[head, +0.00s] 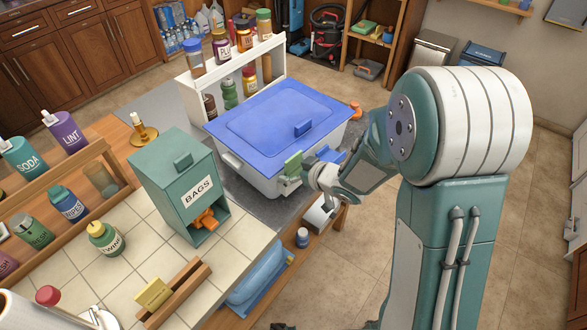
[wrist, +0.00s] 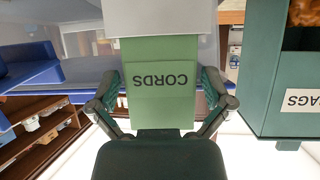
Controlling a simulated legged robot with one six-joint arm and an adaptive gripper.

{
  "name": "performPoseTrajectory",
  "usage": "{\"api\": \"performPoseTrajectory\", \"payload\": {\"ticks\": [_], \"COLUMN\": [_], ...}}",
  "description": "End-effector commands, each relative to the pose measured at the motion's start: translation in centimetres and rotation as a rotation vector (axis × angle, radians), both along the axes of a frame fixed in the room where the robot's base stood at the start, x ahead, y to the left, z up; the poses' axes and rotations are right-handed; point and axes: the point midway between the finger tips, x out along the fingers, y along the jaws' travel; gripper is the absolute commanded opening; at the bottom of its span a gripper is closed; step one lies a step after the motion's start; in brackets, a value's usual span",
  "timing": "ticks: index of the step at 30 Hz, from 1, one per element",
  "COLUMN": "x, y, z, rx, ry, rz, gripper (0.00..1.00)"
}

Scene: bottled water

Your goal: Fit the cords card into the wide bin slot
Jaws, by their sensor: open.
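The cords card (wrist: 160,50) is green and reads CORDS upside down in the wrist view. In the head view the card (head: 292,163) stands at the front right of the white bin (head: 258,180), which has a blue lid (head: 285,112). One end of the card is hidden behind a white part (wrist: 160,15) that looks like the slot's front. How deep it sits I cannot tell. My gripper (wrist: 161,82) is open, with one finger beside each edge of the card. It also shows at the bin's front in the head view (head: 303,172).
A green BAGS box (head: 175,175) stands close to the left of the bin on a tiled counter. A small rack (head: 173,292) holds a yellow card (head: 153,293). A white shelf with jars (head: 282,55) is behind the bin. Open floor lies to the right.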

Motion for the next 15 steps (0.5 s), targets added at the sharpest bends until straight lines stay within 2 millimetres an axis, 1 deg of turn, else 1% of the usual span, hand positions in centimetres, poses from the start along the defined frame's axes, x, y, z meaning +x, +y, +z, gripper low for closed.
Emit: {"api": "performPoseTrajectory", "payload": {"ticks": [5, 15], "x": [-0.7, -4.7], "y": [-0.8, -4.9], "z": [0.6, 3.7], "rx": [0.0, -0.001], "ry": [-0.001, -0.002], "rz": [-0.003, -0.004], "gripper": [1.0, 1.0]}}
